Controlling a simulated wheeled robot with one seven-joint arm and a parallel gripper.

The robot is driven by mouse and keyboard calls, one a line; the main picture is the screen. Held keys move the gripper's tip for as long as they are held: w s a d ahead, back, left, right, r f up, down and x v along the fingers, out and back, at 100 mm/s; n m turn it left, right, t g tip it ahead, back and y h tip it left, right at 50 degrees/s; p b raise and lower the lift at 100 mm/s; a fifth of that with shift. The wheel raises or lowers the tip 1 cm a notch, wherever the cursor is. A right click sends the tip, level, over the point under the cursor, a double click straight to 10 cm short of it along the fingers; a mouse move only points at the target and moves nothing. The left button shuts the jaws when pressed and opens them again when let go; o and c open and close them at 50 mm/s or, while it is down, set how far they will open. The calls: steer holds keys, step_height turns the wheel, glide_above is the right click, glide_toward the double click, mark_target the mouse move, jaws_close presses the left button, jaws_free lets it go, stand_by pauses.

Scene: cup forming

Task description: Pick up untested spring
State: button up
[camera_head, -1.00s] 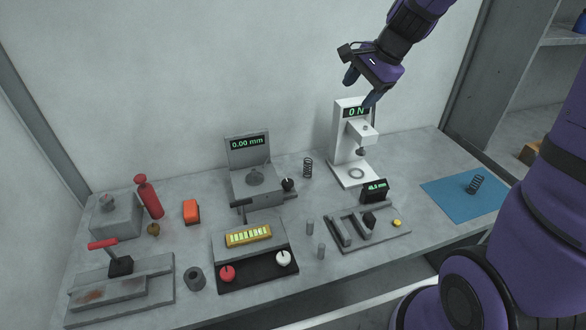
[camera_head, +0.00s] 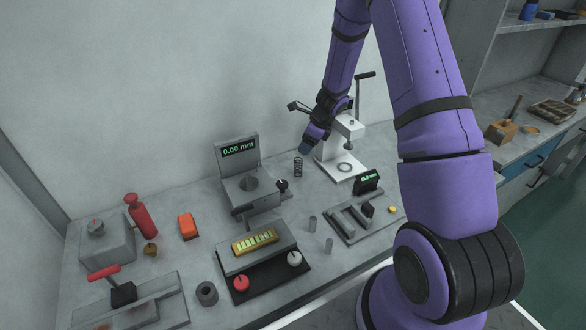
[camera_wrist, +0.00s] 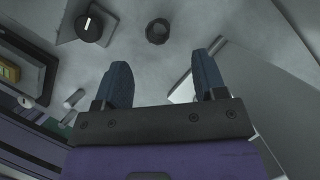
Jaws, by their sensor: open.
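A dark coil spring (camera_head: 298,167) stands upright on the bench, between the grey gauge with the 0.00 mm display and the white press. In the wrist view the spring (camera_wrist: 158,31) shows end-on as a dark ring, beyond the fingertips and roughly centred between them. My gripper (camera_head: 306,148) is above and slightly right of the spring in the head view. In the wrist view its two blue fingers (camera_wrist: 163,78) are apart with nothing between them. The spring is not touched. No mark shows whether the spring is tested.
The gauge (camera_head: 252,185) with its black knob stands close left of the spring. The white press (camera_head: 341,160) stands close right, partly behind my arm.

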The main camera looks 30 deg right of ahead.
mark_target(299, 159)
steer(key=x, duration=1)
steer(key=shift+s+a, duration=0.15)
steer(key=c, duration=1)
